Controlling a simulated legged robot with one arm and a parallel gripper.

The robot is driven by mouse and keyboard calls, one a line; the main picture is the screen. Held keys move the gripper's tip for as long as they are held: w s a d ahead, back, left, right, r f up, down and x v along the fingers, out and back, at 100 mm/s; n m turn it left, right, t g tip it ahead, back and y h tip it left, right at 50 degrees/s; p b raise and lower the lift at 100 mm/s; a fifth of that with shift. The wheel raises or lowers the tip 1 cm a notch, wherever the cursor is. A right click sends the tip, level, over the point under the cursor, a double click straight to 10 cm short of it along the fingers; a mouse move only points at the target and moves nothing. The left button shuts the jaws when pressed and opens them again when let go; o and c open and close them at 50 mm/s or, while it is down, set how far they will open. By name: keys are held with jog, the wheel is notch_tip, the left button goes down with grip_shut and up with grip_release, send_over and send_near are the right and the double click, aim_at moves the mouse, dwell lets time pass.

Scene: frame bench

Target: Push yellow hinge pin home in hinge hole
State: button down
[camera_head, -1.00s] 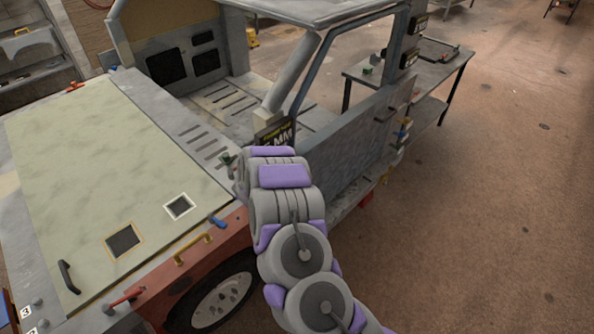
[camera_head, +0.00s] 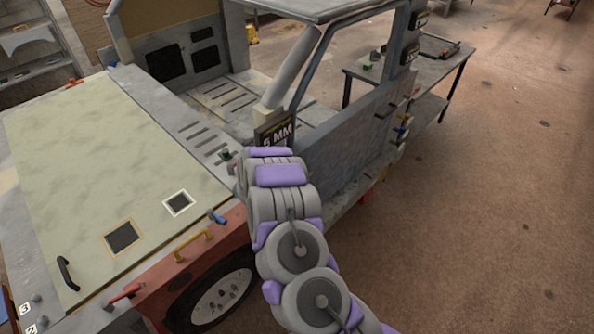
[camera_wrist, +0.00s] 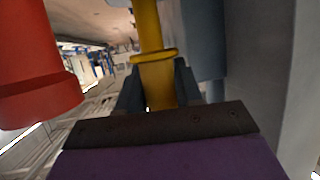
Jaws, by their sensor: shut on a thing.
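In the wrist view the yellow hinge pin (camera_wrist: 152,30) runs upward in the picture from between the dark jaws of my gripper (camera_wrist: 158,88). A yellow collar rings the pin just beyond the jaws. My gripper is shut on the pin. The pin's far end meets a blue-grey part at the top edge; I cannot tell whether it is in the hinge hole, which I cannot make out. In the head view my arm hides the gripper and pin beside the vehicle's door (camera_head: 352,142).
A red cylindrical part (camera_wrist: 32,65) stands close to the left of the pin. A grey panel (camera_wrist: 268,80) fills the right side. In the head view, the hood (camera_head: 75,150) lies left of my arm, a work table (camera_head: 435,68) stands behind, and the floor at right is clear.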

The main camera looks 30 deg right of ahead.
jog(key=shift+f+b, duration=0.4)
jog(key=shift+f, duration=0.75)
jog(key=c, duration=0.7)
grip_release()
jog(key=shift+o, duration=0.2)
jog(key=shift+a, duration=0.1)
jog(key=b+v, duration=0.1)
jog(key=v, duration=1.6)
jog(key=shift+a, duration=0.2)
